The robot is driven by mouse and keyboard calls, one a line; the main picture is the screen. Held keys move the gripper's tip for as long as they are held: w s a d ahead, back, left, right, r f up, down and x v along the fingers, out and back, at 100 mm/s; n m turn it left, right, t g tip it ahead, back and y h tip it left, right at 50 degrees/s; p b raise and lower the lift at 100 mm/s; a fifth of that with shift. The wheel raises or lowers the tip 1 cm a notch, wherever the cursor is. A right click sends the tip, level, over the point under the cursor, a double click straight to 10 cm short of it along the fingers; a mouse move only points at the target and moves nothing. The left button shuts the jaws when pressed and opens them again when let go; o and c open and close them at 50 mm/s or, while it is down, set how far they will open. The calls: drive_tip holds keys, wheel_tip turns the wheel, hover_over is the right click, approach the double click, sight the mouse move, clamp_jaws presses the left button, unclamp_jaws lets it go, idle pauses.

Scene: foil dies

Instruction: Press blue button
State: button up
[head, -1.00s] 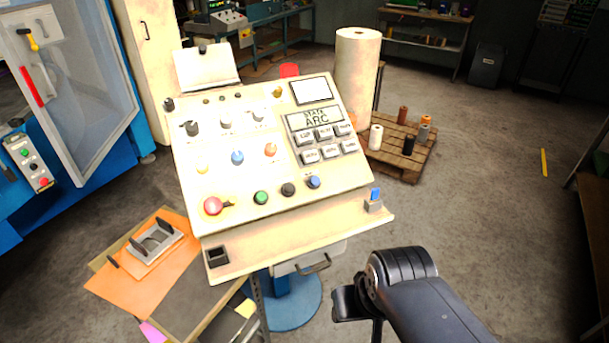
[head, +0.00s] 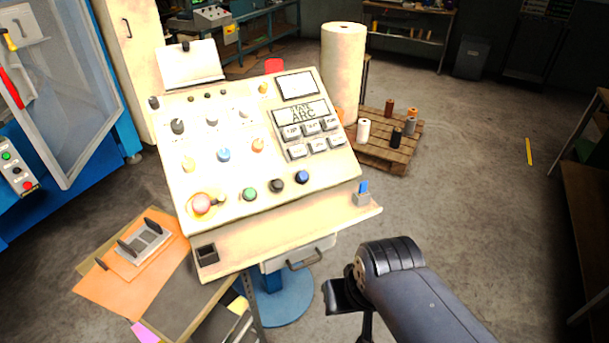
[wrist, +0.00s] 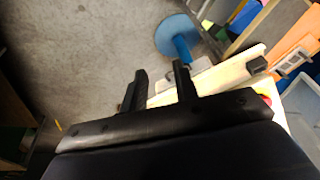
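A sloped cream control panel (head: 250,225) stands left of centre in the head view. A dark blue round button (head: 302,177) sits at the right end of its lowest row, beside a black button (head: 276,186) and a green button (head: 249,194). A lighter blue knob (head: 223,155) sits higher, mid-panel. My gripper's two black fingers (wrist: 159,68) stand apart with nothing between them in the wrist view. Part of the cream panel (wrist: 236,72) shows beyond them, but the blue button does not. In the head view my arm is right of and below the panel, clear of it.
A small holder with a blue item (head: 362,193) stands on the front ledge's right end. A drawer handle (head: 305,260) juts out below. Open floor (head: 470,215) lies to the right.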

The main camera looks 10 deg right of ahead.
clamp_jaws()
idle(1.2)
